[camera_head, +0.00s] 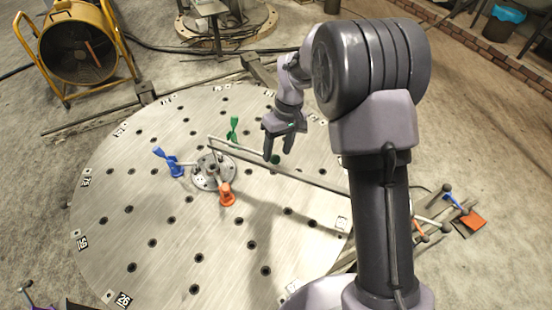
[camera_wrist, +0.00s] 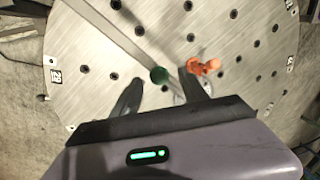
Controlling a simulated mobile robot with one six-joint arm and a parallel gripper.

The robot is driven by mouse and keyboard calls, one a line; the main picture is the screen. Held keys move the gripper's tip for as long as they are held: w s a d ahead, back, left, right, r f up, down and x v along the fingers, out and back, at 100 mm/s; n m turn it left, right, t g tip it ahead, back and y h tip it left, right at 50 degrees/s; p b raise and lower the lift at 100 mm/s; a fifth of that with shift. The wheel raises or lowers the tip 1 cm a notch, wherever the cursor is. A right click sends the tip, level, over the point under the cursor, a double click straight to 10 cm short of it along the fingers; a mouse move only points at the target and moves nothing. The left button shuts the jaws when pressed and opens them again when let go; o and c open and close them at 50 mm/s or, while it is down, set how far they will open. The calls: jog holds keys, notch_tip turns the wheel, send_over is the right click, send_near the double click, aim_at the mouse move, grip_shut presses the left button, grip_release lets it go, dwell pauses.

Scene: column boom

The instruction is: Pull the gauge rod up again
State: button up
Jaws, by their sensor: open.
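A dark green ball knob (camera_head: 275,159) shows by my gripper's fingertips. In the wrist view the green knob (camera_wrist: 159,75) appears between the two fingers, a little beyond their tips. My gripper (camera_head: 277,154) is open and empty over the round metal plate (camera_head: 150,235); its fingers also show in the wrist view (camera_wrist: 160,86). A long grey bar (camera_head: 310,179) runs over the plate toward the round hub (camera_head: 205,181). A thin upright part hangs at the bar's far end. I cannot tell which part is the gauge rod, or whether a finger touches the knob.
Blue (camera_head: 169,163), green (camera_head: 234,129) and orange (camera_head: 227,196) pieces stand around the hub. The near plate area is bare except for holes. A yellow fan (camera_head: 78,50) stands back left. Blue and orange items (camera_head: 472,220) lie at right, beyond my arm.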

jog(key=f, duration=0.2)
jog(key=shift+a+f, duration=0.2)
jog(key=shift+f, duration=0.2)
grip_shut()
dwell(1.1)
